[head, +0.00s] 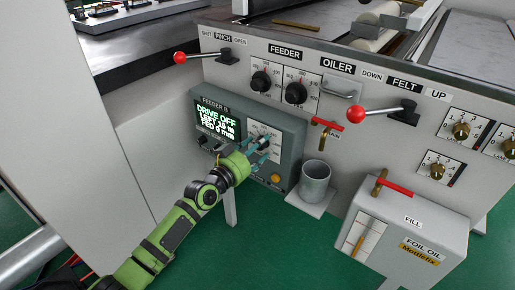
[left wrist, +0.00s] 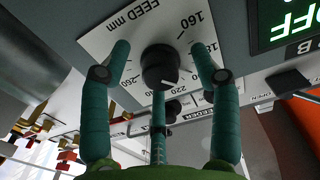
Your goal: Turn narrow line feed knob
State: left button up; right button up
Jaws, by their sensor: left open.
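The feed knob (left wrist: 160,66) is a round black knob with a pale pointer mark on a white dial plate (left wrist: 112,45) marked FEED mm. In the head view its plate (head: 262,128) sits on the right of the grey FEEDER B box (head: 290,150), and my gripper partly covers the knob. My left gripper (head: 262,145) is open in front of the dial. In the left wrist view its teal fingers (left wrist: 160,55) stand on either side of the knob, with visible gaps, and a third finger shows below it. My right gripper is not in view.
The box's screen (head: 217,122) reads DRIVE OFF. Two black FEEDER knobs (head: 278,86) sit above, with red-ball levers (head: 181,58) (head: 355,115) on both sides. A grey cup (head: 315,182) and a foil oil box (head: 405,228) stand to the right.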

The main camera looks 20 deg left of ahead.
pick_arm(q)
jog(key=c, duration=1.1)
jog(key=shift+c, duration=0.2)
jog(key=shift+n, duration=0.4)
jog(key=n, duration=0.6)
jog(key=shift+d+f, duration=0.15)
jog(key=shift+n+p, duration=0.3)
jog(key=shift+n, duration=0.2)
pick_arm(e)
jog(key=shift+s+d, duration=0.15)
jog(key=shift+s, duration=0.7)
pick_arm(q)
jog(key=shift+s, duration=0.1)
